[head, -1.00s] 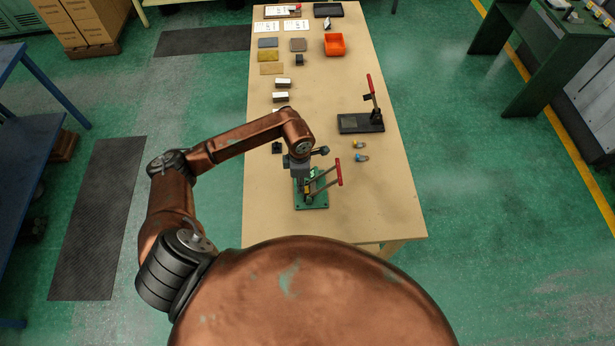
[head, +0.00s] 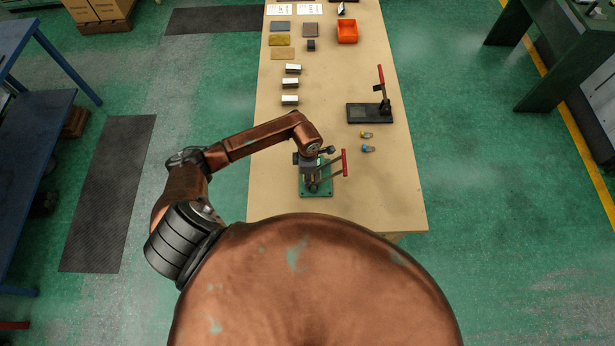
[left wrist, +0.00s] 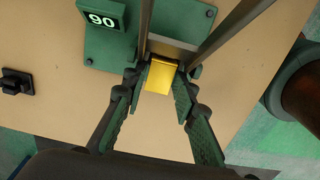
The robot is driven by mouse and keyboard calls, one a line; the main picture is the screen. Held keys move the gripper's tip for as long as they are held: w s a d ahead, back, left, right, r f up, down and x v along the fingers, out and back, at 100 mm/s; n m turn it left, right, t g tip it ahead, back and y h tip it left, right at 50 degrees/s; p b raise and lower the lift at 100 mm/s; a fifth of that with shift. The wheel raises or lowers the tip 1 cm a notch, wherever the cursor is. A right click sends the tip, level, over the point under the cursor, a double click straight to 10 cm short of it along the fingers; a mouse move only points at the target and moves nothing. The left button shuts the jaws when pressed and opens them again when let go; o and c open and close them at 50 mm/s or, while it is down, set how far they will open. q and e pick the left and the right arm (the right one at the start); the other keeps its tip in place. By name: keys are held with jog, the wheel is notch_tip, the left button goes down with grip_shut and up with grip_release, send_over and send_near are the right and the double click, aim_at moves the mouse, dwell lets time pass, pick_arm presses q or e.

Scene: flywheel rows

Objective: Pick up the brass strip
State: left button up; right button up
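The brass strip (left wrist: 161,76) shows in the left wrist view as a yellow piece sticking out of the green bending fixture (left wrist: 115,42), which carries a "90" plate. My left gripper (left wrist: 161,82) has one green finger on each side of the strip, with the fingertips close to its edges. I cannot tell whether they press on it. In the head view my left gripper (head: 309,160) is over the back of the fixture (head: 316,190) and hides much of it; I cannot make out the strip there. My right gripper is not in view.
The fixture's red-handled lever (head: 344,163) sticks out to the right. A black press with an upright red handle (head: 370,113), two small coloured items, white blocks (head: 290,83) and an orange bin (head: 347,31) stand farther back. The table's (head: 390,195) front right is clear.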

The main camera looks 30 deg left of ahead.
pick_arm(q)
jog(key=c, duration=0.4)
grip_shut()
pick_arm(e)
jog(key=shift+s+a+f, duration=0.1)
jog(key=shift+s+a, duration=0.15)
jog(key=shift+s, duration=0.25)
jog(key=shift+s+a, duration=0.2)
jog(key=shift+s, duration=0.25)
